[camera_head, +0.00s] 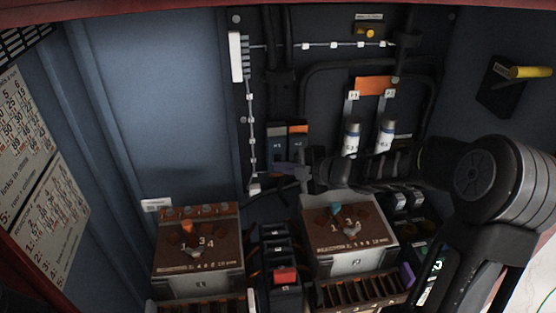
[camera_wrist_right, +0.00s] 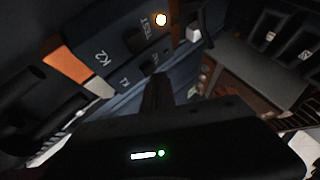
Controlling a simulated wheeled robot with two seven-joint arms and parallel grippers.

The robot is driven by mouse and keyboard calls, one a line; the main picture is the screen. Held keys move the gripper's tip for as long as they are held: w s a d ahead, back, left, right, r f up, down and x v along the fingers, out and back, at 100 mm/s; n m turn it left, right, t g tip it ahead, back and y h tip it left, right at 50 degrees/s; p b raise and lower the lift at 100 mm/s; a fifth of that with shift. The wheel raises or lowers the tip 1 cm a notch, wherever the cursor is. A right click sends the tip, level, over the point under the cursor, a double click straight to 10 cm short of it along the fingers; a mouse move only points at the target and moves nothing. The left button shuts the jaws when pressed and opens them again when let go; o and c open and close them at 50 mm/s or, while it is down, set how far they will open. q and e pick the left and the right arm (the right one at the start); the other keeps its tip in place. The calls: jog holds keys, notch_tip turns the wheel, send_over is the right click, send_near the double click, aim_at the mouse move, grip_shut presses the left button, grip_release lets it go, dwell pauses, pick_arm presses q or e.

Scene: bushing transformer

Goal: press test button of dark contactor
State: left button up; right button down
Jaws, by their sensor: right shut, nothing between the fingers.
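The dark contactor K1 (camera_head: 277,138) stands on the back panel, left of the contactor K2 with an orange top (camera_head: 298,129). In the right wrist view, K1 (camera_wrist_right: 126,82) lies beside K2 (camera_wrist_right: 100,54). A small white button (camera_wrist_right: 193,36) shows at the end of K1, and a bright, lit button (camera_wrist_right: 161,19) at the end of K2, by the word TEST. My right gripper (camera_head: 283,170) is shut and empty, just below the contactors. Its dark fingers (camera_wrist_right: 157,92) point toward K1 in the wrist view. I cannot tell whether they touch it. My left gripper is not in view.
Two brown-topped boxes with knobs, left (camera_head: 197,243) and right (camera_head: 349,224), stand below. A dark block with a red part (camera_head: 285,275) sits between them. Two white cylinders (camera_head: 351,137) are right of the contactors. The left blue wall (camera_head: 165,110) is bare.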

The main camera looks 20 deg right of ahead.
jog(key=shift+w+d, duration=0.1)
jog(key=shift+w, duration=0.35)
dwell(0.5)
jog(key=shift+s, duration=0.1)
jog(key=shift+s+a, duration=0.2)
jog(key=shift+s, duration=0.55)
jog(key=shift+s, duration=0.1)
jog(key=s, duration=0.2)
jog(key=s+a, duration=0.1)
jog(key=s, duration=0.1)
jog(key=shift+s+a+b, duration=0.15)
jog(key=shift+s+b, duration=0.2)
dwell(0.8)
